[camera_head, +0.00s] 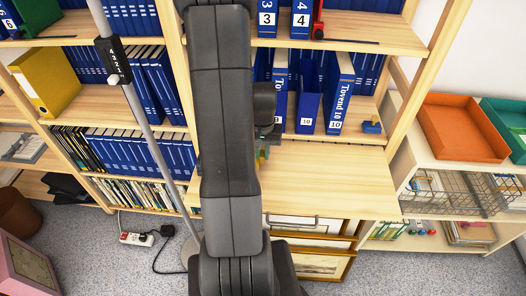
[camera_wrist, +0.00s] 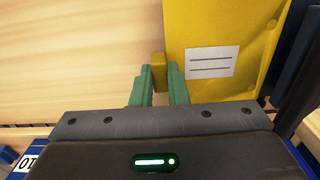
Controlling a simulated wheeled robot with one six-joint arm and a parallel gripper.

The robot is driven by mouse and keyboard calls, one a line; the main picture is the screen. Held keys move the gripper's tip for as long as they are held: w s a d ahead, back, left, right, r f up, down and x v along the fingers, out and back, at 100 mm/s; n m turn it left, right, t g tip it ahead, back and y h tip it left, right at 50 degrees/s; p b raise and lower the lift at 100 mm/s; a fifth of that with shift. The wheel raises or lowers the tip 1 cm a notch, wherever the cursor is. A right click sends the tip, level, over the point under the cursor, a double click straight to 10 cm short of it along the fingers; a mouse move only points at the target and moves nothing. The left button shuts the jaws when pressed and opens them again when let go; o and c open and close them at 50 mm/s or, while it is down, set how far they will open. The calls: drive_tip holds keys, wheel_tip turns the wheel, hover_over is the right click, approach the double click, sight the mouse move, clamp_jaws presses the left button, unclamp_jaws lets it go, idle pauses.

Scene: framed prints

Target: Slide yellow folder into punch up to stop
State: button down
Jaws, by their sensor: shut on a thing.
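A yellow folder (camera_wrist: 220,30) with a white lined label fills the upper right of the wrist view. My gripper (camera_wrist: 160,70) has green fingers shut on a small ochre-yellow piece at the folder's left edge; I take it as the folder's tab. In the head view my arm hides most of the folder and of my gripper (camera_head: 261,156), with only green and yellow slivers showing by the wooden desk top. A small blue object (camera_head: 372,127), possibly the punch, sits on the shelf at right. I cannot tell whether the folder touches it.
Blue binders (camera_head: 308,107) stand on the shelf behind my gripper. The wooden desk top (camera_head: 320,180) is clear at right. A yellow magazine file (camera_head: 45,82) stands on the left shelf. Framed prints (camera_head: 320,262) lean below the desk, and an orange tray (camera_head: 462,128) is at right.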

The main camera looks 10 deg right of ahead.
drive_tip(key=shift+w+a, duration=0.25)
drive_tip(key=shift+a, duration=0.65)
drive_tip(key=shift+w+a, duration=0.25)
drive_tip(key=shift+a, duration=0.6)
drive_tip(key=c, duration=1.3)
unclamp_jaws()
drive_tip(key=shift+c, duration=0.2)
wheel_tip(320, 180, up, 7)
drive_tip(key=p, duration=0.4)
drive_tip(key=shift+p, duration=0.4)
wheel_tip(320, 180, down, 7)
drive_tip(key=b, duration=0.5)
